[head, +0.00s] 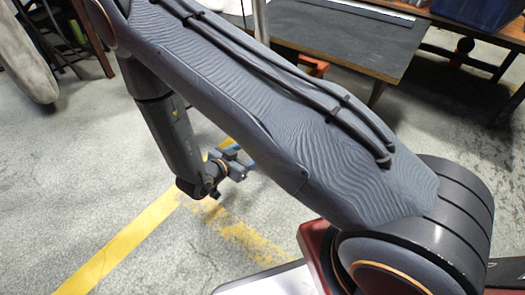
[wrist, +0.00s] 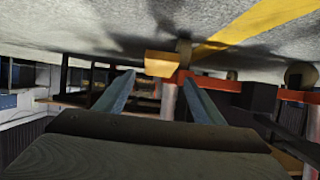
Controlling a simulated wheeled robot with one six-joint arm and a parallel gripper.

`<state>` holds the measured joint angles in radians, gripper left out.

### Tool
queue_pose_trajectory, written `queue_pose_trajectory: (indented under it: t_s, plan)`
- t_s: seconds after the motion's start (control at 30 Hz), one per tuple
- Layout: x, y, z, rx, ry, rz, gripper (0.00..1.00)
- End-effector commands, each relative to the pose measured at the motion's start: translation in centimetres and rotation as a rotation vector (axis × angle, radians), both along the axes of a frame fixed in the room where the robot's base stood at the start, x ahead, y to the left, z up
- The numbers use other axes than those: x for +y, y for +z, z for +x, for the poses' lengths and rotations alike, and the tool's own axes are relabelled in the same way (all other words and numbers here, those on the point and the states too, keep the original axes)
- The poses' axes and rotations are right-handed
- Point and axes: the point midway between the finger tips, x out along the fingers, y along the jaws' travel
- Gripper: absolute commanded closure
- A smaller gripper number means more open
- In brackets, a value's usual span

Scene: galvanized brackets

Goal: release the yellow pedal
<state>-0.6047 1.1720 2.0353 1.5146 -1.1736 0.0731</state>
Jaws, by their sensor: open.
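The yellow pedal (wrist: 161,63) shows in the wrist view as a small yellow block beside an orange-red frame (wrist: 225,84). My gripper (wrist: 158,80) is open, with its two blue-grey fingers spread wide. The pedal appears in the gap between the fingertips, with space visible on both sides. I cannot tell how far past the tips it is. In the head view my gripper (head: 240,164) hangs low over the floor, partly hidden by my arm. I cannot make out the pedal for certain there.
The wrist view is upside down, with the floor at the top. A yellow floor line (head: 125,240) runs below my arm. A dark-topped table (head: 345,40) stands at the back, with an orange-red part (head: 313,66) near its edge. Open concrete floor lies to the left.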

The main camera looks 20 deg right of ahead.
Motion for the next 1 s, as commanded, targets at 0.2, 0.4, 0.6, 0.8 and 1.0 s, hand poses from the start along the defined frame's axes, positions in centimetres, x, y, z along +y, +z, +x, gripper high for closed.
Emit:
queue_pose_trajectory:
  t_s: [0.2,0.4,0.6,0.8,1.0]
  plan:
    - [-1.3,-1.0,0.8,-0.004,-0.008,-0.008,0.38]
    - [-3.5,-2.2,2.4,-0.004,-0.008,-0.007,0.38]
    - [-5.2,-3.0,3.6,-0.003,-0.007,-0.008,0.38]
    - [-5.8,-3.2,4.1,-0.003,-0.005,-0.008,0.38]
    - [-5.9,-3.2,4.1,-0.003,-0.005,-0.007,0.38]
